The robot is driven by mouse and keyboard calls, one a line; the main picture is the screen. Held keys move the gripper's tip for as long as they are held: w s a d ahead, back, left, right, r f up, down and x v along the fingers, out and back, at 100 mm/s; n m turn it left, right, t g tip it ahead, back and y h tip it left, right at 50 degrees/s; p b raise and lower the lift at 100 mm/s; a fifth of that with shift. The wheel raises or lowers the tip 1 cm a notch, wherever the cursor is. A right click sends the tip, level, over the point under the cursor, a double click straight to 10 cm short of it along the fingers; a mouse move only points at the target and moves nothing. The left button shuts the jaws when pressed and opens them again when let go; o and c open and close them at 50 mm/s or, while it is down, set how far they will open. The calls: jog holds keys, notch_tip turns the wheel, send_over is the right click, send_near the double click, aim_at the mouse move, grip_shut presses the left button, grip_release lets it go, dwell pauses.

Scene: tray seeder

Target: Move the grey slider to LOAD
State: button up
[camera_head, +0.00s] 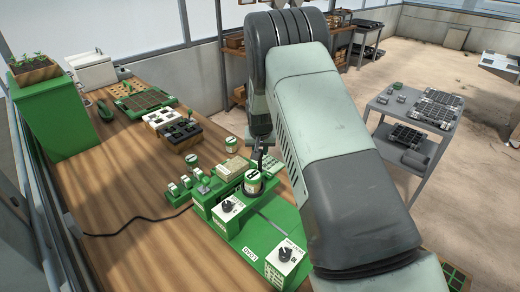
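The green tray seeder (262,232) stands on the wooden bench, partly hidden by my arm. A white label reading LOAD (250,254) is on its front left edge. A thin grey strip (273,222) runs across its green top. I cannot clearly pick out the grey slider; part of the machine is behind my arm. My gripper (261,158) is dark and points down above the far side of the seeder, by a white-and-green canister (254,183). Its fingers are too small and dark to tell open from shut, and no contact is clear.
White boxes with black knobs (228,206) (285,258) sit on the seeder. Several small green-and-white items (180,188) stand to its left. Black and white seed trays (178,131) lie farther back. A black cable (130,226) crosses the bench's clear left part.

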grip_shut()
jog(key=s+d, duration=1.4)
jog(key=shift+s, duration=0.1)
jog(key=o, duration=0.6)
grip_release()
jog(key=v, duration=1)
jog(key=shift+s+r, duration=0.1)
jog(key=shift+r, duration=0.3)
